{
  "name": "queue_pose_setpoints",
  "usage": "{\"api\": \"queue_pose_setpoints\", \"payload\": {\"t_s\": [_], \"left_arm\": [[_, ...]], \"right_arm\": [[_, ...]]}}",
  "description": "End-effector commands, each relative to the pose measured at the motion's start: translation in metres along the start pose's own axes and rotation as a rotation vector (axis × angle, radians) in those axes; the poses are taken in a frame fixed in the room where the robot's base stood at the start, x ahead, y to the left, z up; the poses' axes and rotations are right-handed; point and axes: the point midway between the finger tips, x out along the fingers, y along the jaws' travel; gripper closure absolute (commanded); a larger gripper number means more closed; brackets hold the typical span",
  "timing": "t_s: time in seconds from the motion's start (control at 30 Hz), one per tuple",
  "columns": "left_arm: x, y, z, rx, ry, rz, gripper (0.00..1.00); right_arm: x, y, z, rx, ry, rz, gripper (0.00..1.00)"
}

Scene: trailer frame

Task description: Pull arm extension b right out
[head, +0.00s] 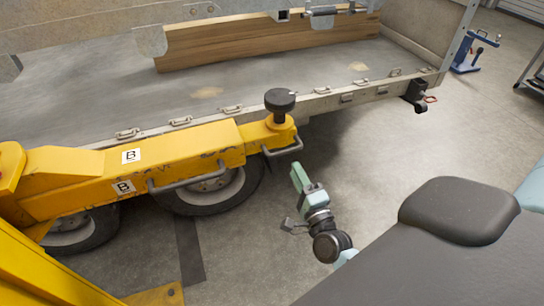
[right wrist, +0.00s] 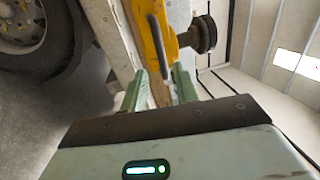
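The yellow arm extension (head: 225,143) marked B reaches from the left towards the middle of the head view. A round black pad (head: 280,101) stands on its end. A grey end handle (head: 284,147) sticks out below the pad, and a long grey side handle (head: 187,179) runs along the arm. My right gripper (head: 299,178) is just right of and below the end handle, apart from it. In the right wrist view its two green fingers (right wrist: 158,88) are apart with nothing held between them. The yellow arm (right wrist: 147,30) and black pad (right wrist: 203,34) lie beyond them. My left gripper is out of view.
The trailer bed (head: 300,85) with its metal edge and tie-down rings lies behind the arm. Trailer wheels (head: 212,190) sit beneath the yellow arm. A blue jack-like stand (head: 472,52) is at the far right. Grey floor around my right gripper is clear.

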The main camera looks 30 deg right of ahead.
Motion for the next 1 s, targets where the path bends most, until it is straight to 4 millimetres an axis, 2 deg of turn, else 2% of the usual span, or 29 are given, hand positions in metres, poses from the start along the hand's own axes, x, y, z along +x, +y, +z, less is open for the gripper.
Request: {"api": "queue_pose_setpoints", "payload": {"t_s": [0.27, 0.37, 0.7, 0.83, 1.0], "left_arm": [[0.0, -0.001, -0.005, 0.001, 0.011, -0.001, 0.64], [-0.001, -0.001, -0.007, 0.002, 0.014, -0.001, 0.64], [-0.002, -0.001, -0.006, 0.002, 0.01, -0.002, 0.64], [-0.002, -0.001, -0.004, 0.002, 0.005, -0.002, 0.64], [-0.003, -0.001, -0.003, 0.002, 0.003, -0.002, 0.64]], "right_arm": [[0.006, -0.002, -0.002, 0.014, 0.008, -0.009, 0.7], [0.016, -0.003, -0.002, 0.013, 0.007, -0.01, 0.7], [0.065, -0.003, -0.002, 0.012, 0.007, -0.009, 0.7], [0.076, -0.003, -0.002, 0.012, 0.006, -0.009, 0.7], [0.08, -0.002, -0.002, 0.011, 0.006, -0.006, 0.7]]}}
